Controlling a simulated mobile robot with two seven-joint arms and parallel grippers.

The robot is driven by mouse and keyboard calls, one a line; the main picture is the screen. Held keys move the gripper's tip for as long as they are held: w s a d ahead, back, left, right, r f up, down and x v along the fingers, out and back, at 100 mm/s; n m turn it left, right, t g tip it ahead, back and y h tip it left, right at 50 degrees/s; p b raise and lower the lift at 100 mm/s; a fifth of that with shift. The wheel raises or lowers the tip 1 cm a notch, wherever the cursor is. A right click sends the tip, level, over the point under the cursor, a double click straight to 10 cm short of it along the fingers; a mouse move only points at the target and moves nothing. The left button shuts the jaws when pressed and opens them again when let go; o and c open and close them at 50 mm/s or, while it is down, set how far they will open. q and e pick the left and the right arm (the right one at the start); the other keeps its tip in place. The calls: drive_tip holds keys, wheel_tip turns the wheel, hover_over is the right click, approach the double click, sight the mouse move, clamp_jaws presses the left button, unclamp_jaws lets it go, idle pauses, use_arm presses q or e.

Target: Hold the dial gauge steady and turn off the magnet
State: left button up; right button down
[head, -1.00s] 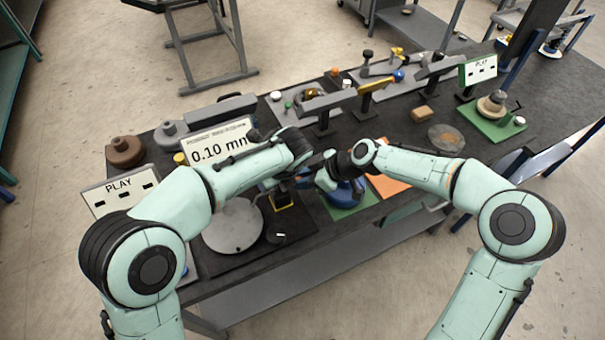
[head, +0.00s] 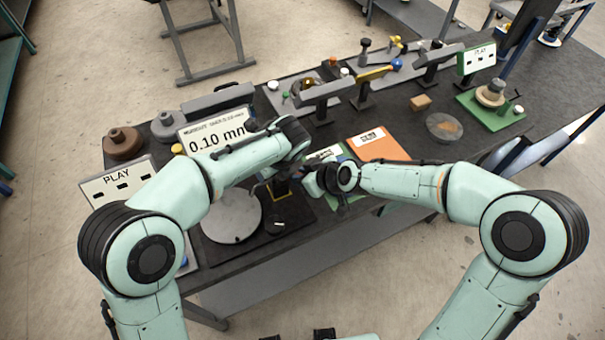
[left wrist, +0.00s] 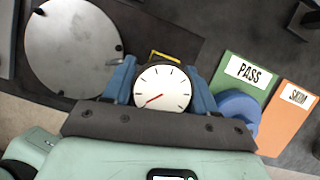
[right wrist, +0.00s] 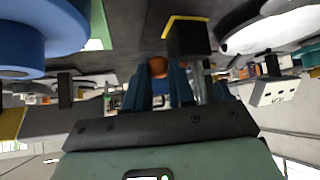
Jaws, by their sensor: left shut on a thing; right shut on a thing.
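The dial gauge (left wrist: 162,88) shows its white face and red needle in the left wrist view. My left gripper (left wrist: 162,80) is shut on it, one blue finger on each side. In the head view my left wrist covers the gauge. The magnet seems to be the black block with a yellow edge (right wrist: 188,38) in the right wrist view. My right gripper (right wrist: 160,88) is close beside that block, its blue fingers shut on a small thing. An orange-brown round part (right wrist: 158,66) shows between the fingertips; whether it is the magnet's switch I cannot tell.
A round grey plate (head: 232,216) lies left of the grippers. A blue round object (left wrist: 238,110) sits at the green PASS mat (left wrist: 243,75), close to my right gripper. An orange mat (head: 378,146) lies beyond. A "0.10 mm" display (head: 215,135) stands behind my left arm.

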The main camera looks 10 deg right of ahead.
use_arm(q)
drive_tip(key=shift+d, duration=0.2)
drive_tip(key=shift+a, duration=0.1)
use_arm(e)
drive_tip(key=c, duration=1)
unclamp_jaws()
use_arm(q)
drive_tip(key=shift+a, duration=0.1)
use_arm(e)
drive_tip(key=v, duration=1.2)
use_arm(q)
drive_tip(key=o, duration=1.4)
drive_tip(key=shift+o, duration=0.2)
